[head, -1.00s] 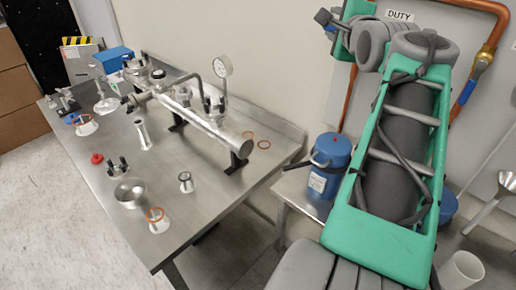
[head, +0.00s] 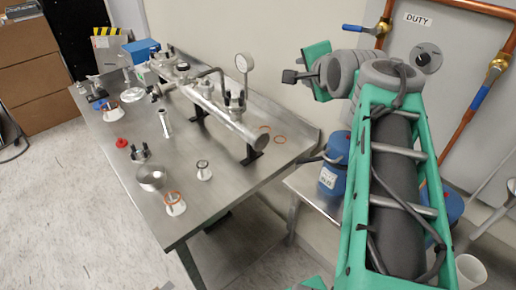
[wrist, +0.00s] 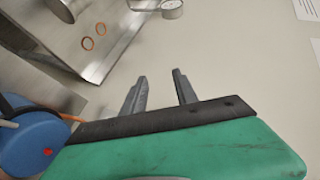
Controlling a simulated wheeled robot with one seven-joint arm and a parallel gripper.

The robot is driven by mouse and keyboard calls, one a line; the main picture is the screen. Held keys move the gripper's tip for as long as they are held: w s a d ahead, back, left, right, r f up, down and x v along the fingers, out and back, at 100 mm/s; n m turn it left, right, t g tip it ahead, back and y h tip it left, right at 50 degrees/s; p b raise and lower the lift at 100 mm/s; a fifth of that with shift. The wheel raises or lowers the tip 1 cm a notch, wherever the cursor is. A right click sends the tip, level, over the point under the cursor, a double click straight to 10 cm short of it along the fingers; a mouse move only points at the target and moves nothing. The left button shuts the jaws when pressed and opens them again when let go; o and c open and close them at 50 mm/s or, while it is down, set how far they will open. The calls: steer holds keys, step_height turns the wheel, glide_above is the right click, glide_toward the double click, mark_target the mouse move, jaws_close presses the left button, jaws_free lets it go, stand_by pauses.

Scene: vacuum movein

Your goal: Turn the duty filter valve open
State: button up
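A panel with a DUTY label (head: 417,19) is on the wall at the upper right of the head view. Below the label is a round dark knob (head: 428,58). A lever with a blue handle (head: 360,28) is on a copper pipe left of the panel. Another blue handle (head: 480,94) hangs along the right pipe. I cannot tell for sure which of these is the duty filter valve. My gripper (head: 289,76) points left, away from and below the knob. In the wrist view my gripper (wrist: 160,74) is open, with nothing between its fingers.
A steel bench (head: 225,185) with a metal manifold (head: 228,122), gauge (head: 243,63) and small parts fills the left and middle. A blue container (head: 333,165) stands on a low table beside my arm.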

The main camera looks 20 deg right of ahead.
steer(key=s+a+f+n+g+y+p, duration=0.1)
steer(key=s+a+f+n+g+p, duration=0.1)
steer(key=a+f+n, duration=0.4)
steer(key=s+a+f+n+g+y+p, duration=0.2)
steer(key=s+a+f+n+g, duration=0.2)
steer(key=a+f, duration=0.4)
steer(key=shift+s+a+f+n, duration=0.45)
steer(key=shift+f+n, duration=0.1)
steer(key=shift+n, duration=0.45)
